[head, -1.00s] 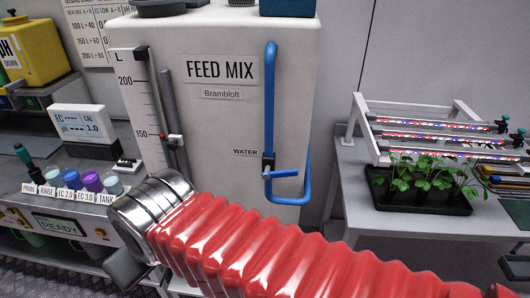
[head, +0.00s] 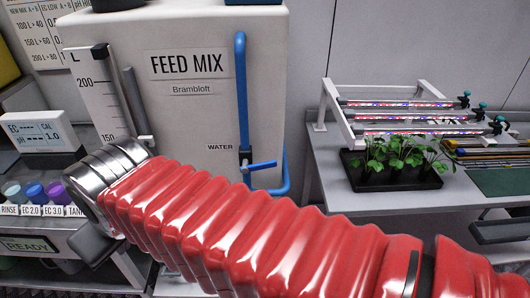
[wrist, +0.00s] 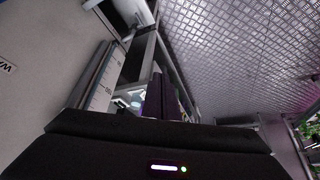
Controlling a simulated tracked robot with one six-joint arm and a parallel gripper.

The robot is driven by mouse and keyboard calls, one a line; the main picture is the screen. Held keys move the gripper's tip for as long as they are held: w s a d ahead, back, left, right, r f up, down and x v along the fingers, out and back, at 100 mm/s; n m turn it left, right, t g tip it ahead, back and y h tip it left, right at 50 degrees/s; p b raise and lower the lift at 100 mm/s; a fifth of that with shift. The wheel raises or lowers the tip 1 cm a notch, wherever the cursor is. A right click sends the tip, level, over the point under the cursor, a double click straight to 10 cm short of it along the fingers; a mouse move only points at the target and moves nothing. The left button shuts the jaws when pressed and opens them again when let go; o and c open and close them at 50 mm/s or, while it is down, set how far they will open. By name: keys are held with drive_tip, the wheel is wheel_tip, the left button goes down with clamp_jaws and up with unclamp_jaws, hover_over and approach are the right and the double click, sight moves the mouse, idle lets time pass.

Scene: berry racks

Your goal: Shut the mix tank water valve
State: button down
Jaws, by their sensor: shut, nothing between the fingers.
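The white mix tank (head: 270,60), marked FEED MIX, stands upright in the middle of the head view. A blue water pipe (head: 241,85) runs down its front into a dark valve body beside the WATER label (head: 220,147). The valve's blue lever (head: 262,165) points right, roughly level and across the upright pipe. My red arm passes in front of the tank's lower part, below the lever and apart from it in the picture. My gripper's dark, shut fingers (wrist: 165,96) show in the wrist view, empty. In the head view the fingertips cannot be made out.
A bench at the right holds a seedling tray (head: 395,180) under a light rack (head: 410,115). At the left are labelled cups (head: 33,192) and a meter (head: 38,132). The wrist view shows the tank's scale (wrist: 97,85) and open metal floor (wrist: 240,50).

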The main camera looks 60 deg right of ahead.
drive_tip(key=w+d+r+m+h, duration=0.1)
drive_tip(key=d+r+m, duration=0.1)
drive_tip(key=d+r, duration=0.5)
drive_tip(key=w+d+r+m+g+h, duration=0.1)
drive_tip(key=d+r+m+h, duration=0.15)
drive_tip(key=d, duration=0.85)
drive_tip(key=w+d+r+m, duration=0.1)
drive_tip(key=d+r+m, duration=0.1)
drive_tip(key=d+r, duration=0.45)
drive_tip(key=s+d+f+m+g, duration=0.1)
drive_tip(key=s+d+m+g, duration=0.1)
drive_tip(key=s, duration=0.5)
drive_tip(key=s+d+f+m+g, duration=0.1)
drive_tip(key=s+d+m+g, duration=0.1)
drive_tip(key=s, duration=0.6)
drive_tip(key=shift+d+m+y, duration=0.35)
drive_tip(key=shift+d+m, duration=0.4)
drive_tip(key=shift+d, duration=0.45)
drive_tip(key=shift+s, duration=0.1)
drive_tip(key=shift+f, duration=0.15)
drive_tip(key=s+x, duration=0.1)
drive_tip(key=x, duration=1.2)
drive_tip(key=shift+a+f, duration=0.2)
drive_tip(key=shift+f, duration=0.2)
drive_tip(key=shift+s, duration=0.15)
